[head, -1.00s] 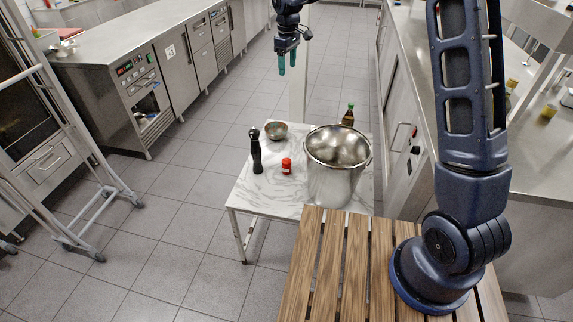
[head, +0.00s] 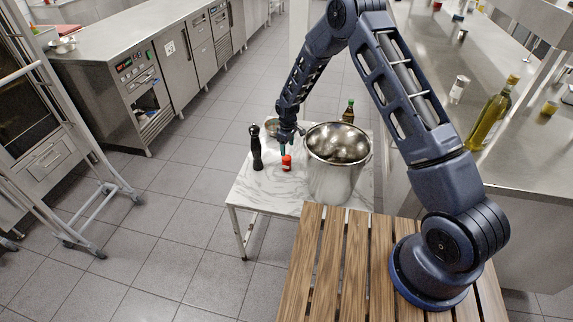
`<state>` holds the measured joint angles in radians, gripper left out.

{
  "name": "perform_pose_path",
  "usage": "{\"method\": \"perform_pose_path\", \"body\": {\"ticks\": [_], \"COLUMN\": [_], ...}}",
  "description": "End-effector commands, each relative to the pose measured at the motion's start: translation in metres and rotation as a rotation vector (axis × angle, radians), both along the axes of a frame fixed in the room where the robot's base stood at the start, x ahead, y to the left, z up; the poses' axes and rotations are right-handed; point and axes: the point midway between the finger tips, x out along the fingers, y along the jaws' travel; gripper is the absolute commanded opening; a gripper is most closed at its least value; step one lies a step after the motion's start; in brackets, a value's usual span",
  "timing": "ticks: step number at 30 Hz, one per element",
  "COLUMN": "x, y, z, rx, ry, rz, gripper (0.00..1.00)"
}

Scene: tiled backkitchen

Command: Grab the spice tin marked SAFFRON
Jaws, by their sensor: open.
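A small red tin with a pale label (head: 286,163) stands upright on the white marble table. Its lettering is too small to read. My gripper (head: 284,150) is open and points down right at the top of the red tin. I cannot tell whether the fingers are around the tin or just above or behind it. The fingertips are partly hidden by their small size in the view.
A black pepper mill (head: 256,148) stands left of the tin. A large steel pot (head: 333,180) stands close on the right. A metal bowl (head: 271,127) and a dark bottle (head: 348,112) are behind. The marble table (head: 262,188) is clear in front of the tin.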

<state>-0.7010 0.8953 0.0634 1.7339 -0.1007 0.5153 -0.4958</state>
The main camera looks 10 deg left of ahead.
Motion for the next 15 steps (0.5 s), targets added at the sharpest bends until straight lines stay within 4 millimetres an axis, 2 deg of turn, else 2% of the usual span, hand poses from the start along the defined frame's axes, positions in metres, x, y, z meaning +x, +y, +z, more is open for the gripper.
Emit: {"method": "perform_pose_path", "body": {"ticks": [5,15], "x": [0.000,0.000], "y": [0.000,-0.001], "z": [-0.014,-0.057], "rx": [-0.001,-0.001], "ry": [0.001,0.001], "rz": [0.000,0.000], "gripper": [0.67,0.67]}}
